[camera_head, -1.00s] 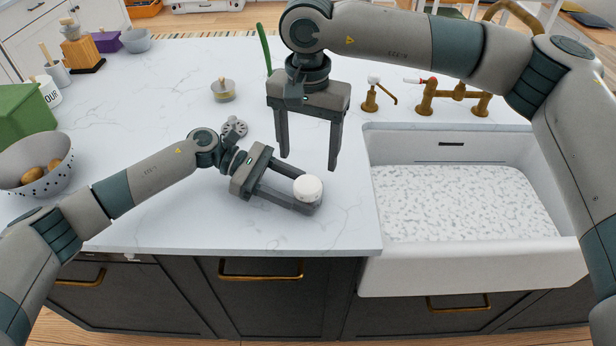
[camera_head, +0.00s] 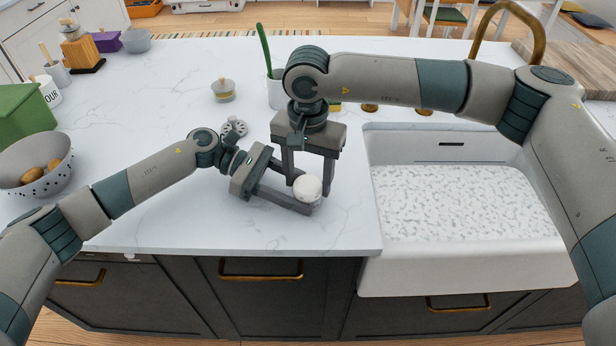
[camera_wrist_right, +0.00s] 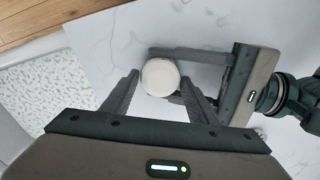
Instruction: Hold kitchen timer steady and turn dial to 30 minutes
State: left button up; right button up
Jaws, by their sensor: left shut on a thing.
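The kitchen timer (camera_head: 307,189) is a small round thing with a white top, on the counter left of the sink. My left gripper (camera_head: 300,199) is shut on the timer from the left, low against the counter. My right gripper (camera_head: 308,183) points down from above. Its fingers are apart, one on each side of the timer's top. In the right wrist view the white dial face (camera_wrist_right: 160,77) lies between and just beyond the open right fingertips (camera_wrist_right: 158,82). No marks on the dial can be read, and I cannot tell whether the right fingers touch it.
The white sink (camera_head: 460,205) is just right of the timer. A grey metal item (camera_head: 234,127) lies by my left wrist, with a small lidded jar (camera_head: 223,90) behind it. A colander (camera_head: 38,165) stands far left. The front counter is clear.

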aim_at(308, 182)
jog(key=c, duration=0.6)
jog(key=shift+o, duration=0.2)
jog(key=shift+m, duration=1.6)
jog(key=o, duration=1.1)
notch_tip(308, 182, up, 12)
